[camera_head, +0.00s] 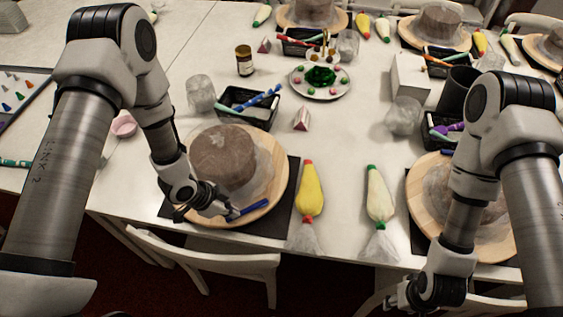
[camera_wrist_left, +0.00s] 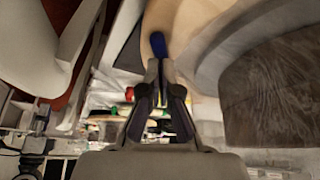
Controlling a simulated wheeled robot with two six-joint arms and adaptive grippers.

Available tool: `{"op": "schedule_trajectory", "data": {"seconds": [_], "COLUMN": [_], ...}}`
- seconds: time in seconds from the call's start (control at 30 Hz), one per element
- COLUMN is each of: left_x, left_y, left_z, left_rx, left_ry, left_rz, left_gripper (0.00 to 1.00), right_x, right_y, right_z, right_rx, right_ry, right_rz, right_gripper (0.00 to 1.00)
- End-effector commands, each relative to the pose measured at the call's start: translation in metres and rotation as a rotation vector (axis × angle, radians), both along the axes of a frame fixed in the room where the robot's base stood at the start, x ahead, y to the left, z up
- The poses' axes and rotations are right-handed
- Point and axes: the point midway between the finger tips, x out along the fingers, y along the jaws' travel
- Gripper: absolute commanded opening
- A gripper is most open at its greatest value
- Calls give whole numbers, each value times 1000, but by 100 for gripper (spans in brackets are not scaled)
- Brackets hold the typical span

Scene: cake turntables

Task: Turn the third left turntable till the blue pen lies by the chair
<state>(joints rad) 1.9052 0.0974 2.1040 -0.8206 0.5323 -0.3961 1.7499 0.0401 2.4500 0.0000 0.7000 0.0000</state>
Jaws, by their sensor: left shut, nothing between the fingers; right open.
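A round wooden turntable (camera_head: 278,165) stands on a dark mat at the near edge of the table, with a brown cake-like block (camera_head: 222,155) on it. The blue pen (camera_head: 248,209) lies on the turntable near its front rim, on the side toward the white chair (camera_head: 225,262). My left gripper (camera_head: 228,211) is shut at the front of the turntable, close beside the pen. In the left wrist view the fingers (camera_wrist_left: 160,75) are shut, with the pen's blue end (camera_wrist_left: 158,45) just beyond their tips; touching cannot be told. My right gripper (camera_head: 398,300) is open, low by the table's front edge.
A second turntable (camera_head: 420,185) stands to the right. A yellow piping bag (camera_head: 309,190) and a cream piping bag (camera_head: 379,205) lie between the two. A black basket (camera_head: 235,98), a jar (camera_head: 244,62) and a plate (camera_head: 320,92) stand behind.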

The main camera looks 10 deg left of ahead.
Motion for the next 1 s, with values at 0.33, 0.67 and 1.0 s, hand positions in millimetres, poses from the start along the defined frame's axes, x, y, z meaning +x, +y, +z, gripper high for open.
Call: {"op": "schedule_trajectory", "data": {"seconds": [0.33, 0.67, 1.0], "left_x": [-11, -11, -8], "left_y": [45, 49, 96], "left_z": [1, 1, 1], "left_rx": [-1, -1, -1], "left_ry": [1, 0, 0], "left_rz": [3, 3, 4], "left_gripper": [0, 0, 0], "right_x": [0, 0, 0], "right_y": [0, 0, 0], "right_z": [8, 9, 20], "right_rx": [0, 0, 0], "right_ry": [0, 0, 0], "right_rz": [0, 0, 0], "right_gripper": [49, 49, 49]}}
